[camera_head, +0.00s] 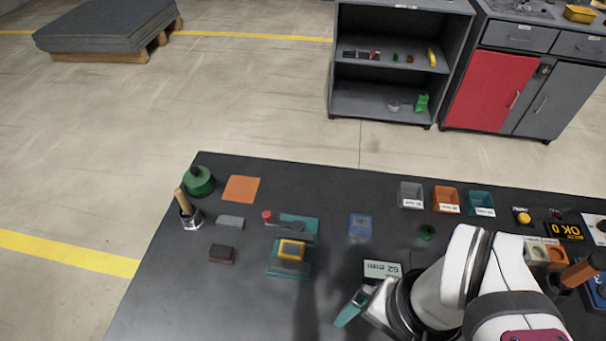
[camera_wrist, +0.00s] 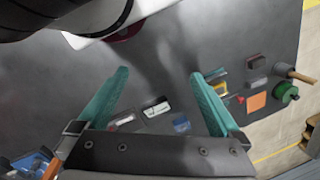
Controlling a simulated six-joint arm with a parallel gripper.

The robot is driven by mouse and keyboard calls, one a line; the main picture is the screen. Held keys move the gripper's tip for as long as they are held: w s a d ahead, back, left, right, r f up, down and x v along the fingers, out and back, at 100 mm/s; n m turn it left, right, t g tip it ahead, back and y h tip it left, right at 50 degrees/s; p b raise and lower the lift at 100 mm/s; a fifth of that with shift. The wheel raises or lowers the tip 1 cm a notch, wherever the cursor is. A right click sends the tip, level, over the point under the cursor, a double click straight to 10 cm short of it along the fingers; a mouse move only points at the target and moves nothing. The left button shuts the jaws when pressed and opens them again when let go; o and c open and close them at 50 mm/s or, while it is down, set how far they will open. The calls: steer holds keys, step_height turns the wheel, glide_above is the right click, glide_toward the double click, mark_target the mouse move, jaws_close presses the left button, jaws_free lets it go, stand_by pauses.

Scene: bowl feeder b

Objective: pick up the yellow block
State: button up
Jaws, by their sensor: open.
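The yellow block (camera_head: 291,250) sits on a teal fixture (camera_head: 306,270) at the left-middle of the dark table. It has a grey patch on top. In the wrist view the yellow block (camera_wrist: 221,88) shows just right of the right finger, partly covered by it. My gripper (camera_head: 350,309) is to the right of the block and nearer the front edge, apart from it. In the wrist view my gripper (camera_wrist: 160,73) has its teal fingers wide apart, with nothing held between them.
Near the block are a red-knobbed lever (camera_head: 267,215), a dark brown block (camera_head: 222,253), a grey block (camera_head: 230,222) and an orange square (camera_head: 241,188). A blue block (camera_head: 360,226) and a display (camera_head: 383,271) lie to the right. Small bins (camera_head: 446,199) stand at the back.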

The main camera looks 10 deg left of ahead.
steer(key=w+a+f+n, duration=0.1)
steer(key=w+a+f, duration=0.2)
steer(key=w+a, duration=0.2)
steer(key=t, duration=0.5)
glide_toward(291, 251)
steer(key=s+a+f, duration=0.2)
steer(key=s+f, duration=0.1)
steer(key=s, duration=0.1)
steer(key=f+t, duration=0.1)
steer(key=f+t+h, duration=0.1)
steer(key=f, duration=0.1)
steer(key=w+f+t, duration=0.1)
steer(key=shift+f+n+t+h, duration=0.15)
steer(key=shift+n+t+h, duration=0.15)
steer(key=shift+h, duration=0.1)
steer(key=shift+s+d+n+t+h, duration=0.1)
steer(key=shift+d+n+t+h, duration=0.2)
steer(key=shift+n+t, duration=0.6)
steer(key=n+t, duration=0.1)
steer(key=r+t, duration=0.1)
steer(key=shift+s+n+t, duration=0.25)
steer(key=shift+n+t, duration=0.15)
steer(key=shift+t, duration=0.3)
steer(key=x, duration=0.7)
steer(key=shift+w+a+r, duration=0.15)
steer(key=shift+w+a, duration=0.05)
steer(key=shift+w, duration=0.05)
jaws_close()
